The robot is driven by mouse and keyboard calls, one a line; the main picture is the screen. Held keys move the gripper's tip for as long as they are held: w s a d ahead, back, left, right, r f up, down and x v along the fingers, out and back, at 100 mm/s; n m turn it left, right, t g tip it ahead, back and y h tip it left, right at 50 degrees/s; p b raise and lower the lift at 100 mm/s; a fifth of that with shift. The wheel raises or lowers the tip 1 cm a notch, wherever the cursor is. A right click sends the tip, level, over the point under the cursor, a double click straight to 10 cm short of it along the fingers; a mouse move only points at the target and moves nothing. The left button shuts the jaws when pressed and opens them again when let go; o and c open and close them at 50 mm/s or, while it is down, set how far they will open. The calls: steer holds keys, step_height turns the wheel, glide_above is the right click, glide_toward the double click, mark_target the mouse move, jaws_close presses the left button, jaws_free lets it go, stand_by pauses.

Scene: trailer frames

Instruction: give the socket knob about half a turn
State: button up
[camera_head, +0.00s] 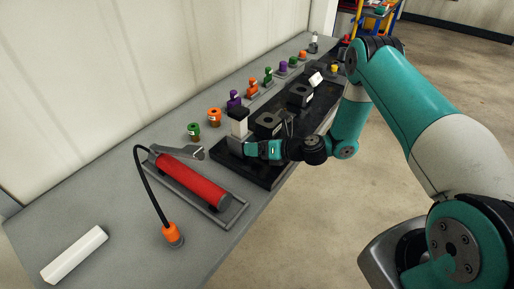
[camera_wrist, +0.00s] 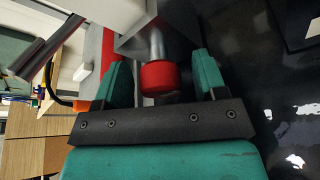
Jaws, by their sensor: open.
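A red knob (camera_wrist: 159,77) on a short grey shaft shows in the wrist view, projecting from a grey block (camera_wrist: 150,30); I take it as the socket knob. My gripper (camera_wrist: 161,62) is open, with one teal finger on each side of the knob. Gaps show between the knob and both fingers. In the head view my gripper (camera_head: 250,149) is beside a pale block with a black top (camera_head: 239,126), at the near end of the black base (camera_head: 266,171). The knob cannot be made out in the head view.
A red cylinder (camera_head: 190,182) lies in a grey tray left of the base, with a black hose ending in an orange fitting (camera_head: 171,232). Small coloured connectors (camera_head: 214,117) line the wall side. A white bar (camera_head: 74,254) lies at the bench's near end.

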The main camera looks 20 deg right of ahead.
steer(key=shift+c, duration=0.2)
steer(key=c, duration=0.9)
steer(key=shift+o, duration=0.2)
